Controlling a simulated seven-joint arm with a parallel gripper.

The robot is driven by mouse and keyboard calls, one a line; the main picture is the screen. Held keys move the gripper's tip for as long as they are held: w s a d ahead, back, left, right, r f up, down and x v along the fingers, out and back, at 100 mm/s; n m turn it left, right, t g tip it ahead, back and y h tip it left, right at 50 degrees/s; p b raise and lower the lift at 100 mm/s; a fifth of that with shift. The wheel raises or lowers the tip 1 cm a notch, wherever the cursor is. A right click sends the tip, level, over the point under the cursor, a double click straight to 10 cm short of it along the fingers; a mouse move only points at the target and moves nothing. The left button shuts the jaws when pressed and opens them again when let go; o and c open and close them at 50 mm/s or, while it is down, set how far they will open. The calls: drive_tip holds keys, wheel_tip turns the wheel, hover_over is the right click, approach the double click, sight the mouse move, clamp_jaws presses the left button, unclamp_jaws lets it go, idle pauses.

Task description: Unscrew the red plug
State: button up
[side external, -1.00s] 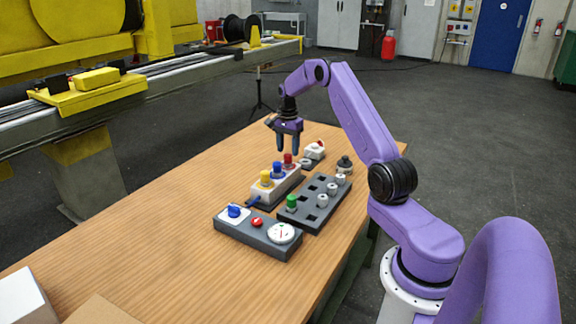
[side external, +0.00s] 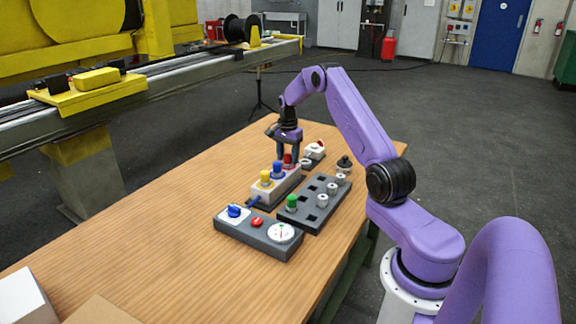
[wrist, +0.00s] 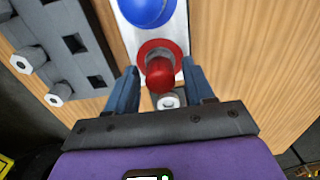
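The red plug (side external: 287,159) stands upright at the far end of the white block (side external: 264,190). It also shows in the wrist view (wrist: 160,72), seated in its red collar. My gripper (side external: 288,160) is lowered around it. In the wrist view my gripper's fingers (wrist: 157,88) are apart, one on each side of the plug, with gaps between them and it. The blue plug (side external: 278,168) and the yellow plug (side external: 266,178) stand in the same block, nearer the side camera.
A dark rack (side external: 322,212) with square holes, a green plug (side external: 292,201) and several grey fittings lies right of the block. A grey panel (side external: 258,235) with a blue knob, a red button and a dial sits in front.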

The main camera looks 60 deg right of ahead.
clamp_jaws()
drive_tip(key=n, duration=0.5)
drive_tip(key=shift+n, duration=0.3)
drive_tip(key=n, duration=0.6)
drive_tip(key=shift+r, duration=0.15)
drive_tip(key=shift+n, duration=0.3)
drive_tip(key=n, duration=1.1)
drive_tip(key=shift+r+n, duration=0.1)
drive_tip(key=shift+n, duration=0.3)
